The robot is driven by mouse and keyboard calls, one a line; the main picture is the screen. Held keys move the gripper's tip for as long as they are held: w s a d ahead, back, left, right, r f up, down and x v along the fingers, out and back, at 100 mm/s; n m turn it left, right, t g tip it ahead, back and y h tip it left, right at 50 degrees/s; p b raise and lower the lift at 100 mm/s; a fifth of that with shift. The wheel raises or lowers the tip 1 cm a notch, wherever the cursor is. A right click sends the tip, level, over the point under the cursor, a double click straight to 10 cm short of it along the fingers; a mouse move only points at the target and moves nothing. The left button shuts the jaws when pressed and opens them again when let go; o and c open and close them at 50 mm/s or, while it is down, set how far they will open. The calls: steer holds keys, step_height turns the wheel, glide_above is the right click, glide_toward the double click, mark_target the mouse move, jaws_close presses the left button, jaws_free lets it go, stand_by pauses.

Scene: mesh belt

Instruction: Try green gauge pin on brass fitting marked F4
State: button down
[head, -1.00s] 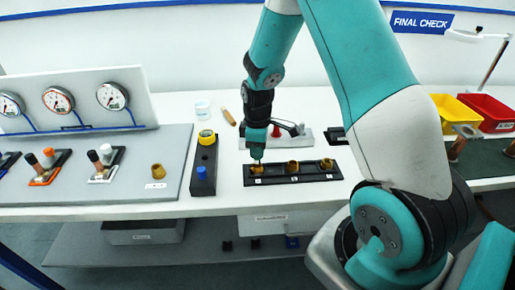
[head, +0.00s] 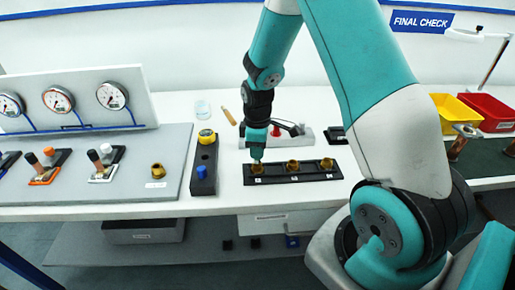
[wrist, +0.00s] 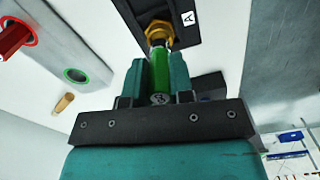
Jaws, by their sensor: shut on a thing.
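My gripper (wrist: 158,85) is shut on the green gauge pin (wrist: 160,72), which stands lengthwise between the teal fingers. The pin's pale tip meets the opening of a brass fitting (wrist: 158,30); I cannot tell how deep it sits. In the head view, my gripper (head: 257,158) is directly over the leftmost brass fitting (head: 256,169) in the black tray (head: 275,172); the pin is hardly visible there. A white label (wrist: 188,18) lies beside this fitting, but its mark is too unclear to read for certain.
Two more brass fittings (head: 293,166) (head: 326,164) stand to the right in the tray. A dark block with a blue pin (head: 201,172) is to the left. Behind is a grey block with a red pin (wrist: 14,40) and an empty green-ringed hole (wrist: 75,75).

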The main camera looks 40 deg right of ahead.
steer(key=shift+f+b, duration=0.75)
steer(key=shift+f, duration=0.4)
steer(key=shift+r, duration=0.15)
stand_by(0.5)
steer(key=shift+r+p, duration=1)
steer(key=shift+r, duration=0.05)
steer(key=shift+r, duration=0.1)
steer(key=shift+r+p, duration=2.4)
steer(key=shift+r, duration=0.55)
